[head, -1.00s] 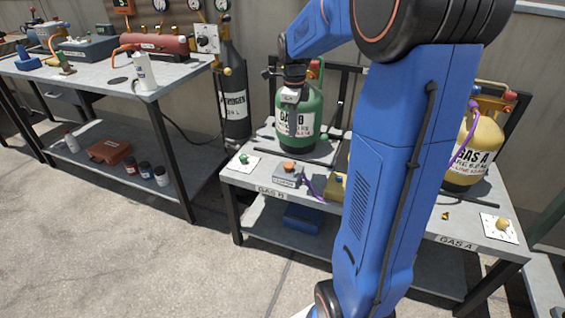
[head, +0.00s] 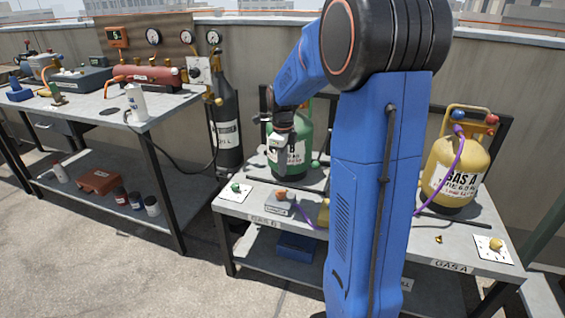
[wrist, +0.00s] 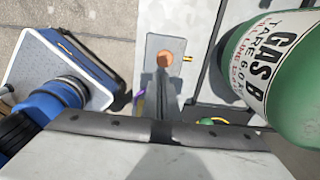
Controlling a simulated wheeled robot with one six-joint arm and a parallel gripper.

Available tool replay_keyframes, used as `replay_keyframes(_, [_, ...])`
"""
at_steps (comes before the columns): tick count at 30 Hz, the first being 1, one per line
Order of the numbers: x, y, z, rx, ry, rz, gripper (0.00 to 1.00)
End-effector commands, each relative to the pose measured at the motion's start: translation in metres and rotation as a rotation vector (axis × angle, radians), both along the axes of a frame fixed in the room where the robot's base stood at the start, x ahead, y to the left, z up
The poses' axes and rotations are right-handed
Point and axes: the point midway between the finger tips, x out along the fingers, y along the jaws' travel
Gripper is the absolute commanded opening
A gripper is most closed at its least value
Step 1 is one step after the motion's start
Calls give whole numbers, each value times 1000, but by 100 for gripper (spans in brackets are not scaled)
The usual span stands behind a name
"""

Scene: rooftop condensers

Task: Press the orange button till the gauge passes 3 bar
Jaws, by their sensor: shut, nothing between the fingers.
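The orange button (head: 283,194) sits on a small grey box (head: 279,206) at the front left of the near bench. In the wrist view the orange button (wrist: 165,58) shows on the box beyond my gripper, with a dark shadow just below it. My gripper (wrist: 162,130) is shut and empty, apart from the button. In the head view my gripper (head: 282,138) hangs in front of the green GAS B cylinder.
The green cylinder (wrist: 290,80) stands close on the right in the wrist view. The yellow GAS A cylinder (head: 458,172) stands at the bench's right. A purple hose (head: 308,219) runs from the button box. A dark nitrogen cylinder (head: 228,130) stands between the benches.

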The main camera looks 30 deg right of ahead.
Motion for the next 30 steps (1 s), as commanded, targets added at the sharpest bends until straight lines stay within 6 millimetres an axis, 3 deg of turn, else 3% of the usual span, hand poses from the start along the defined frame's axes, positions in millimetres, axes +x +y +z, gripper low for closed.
replay_keyframes(9, [-1,0,-56,1,2,0,0])
replay_keyframes(15, [0,0,-80,1,1,0,0])
replay_keyframes(30, [0,0,-90,0,-1,0,0])
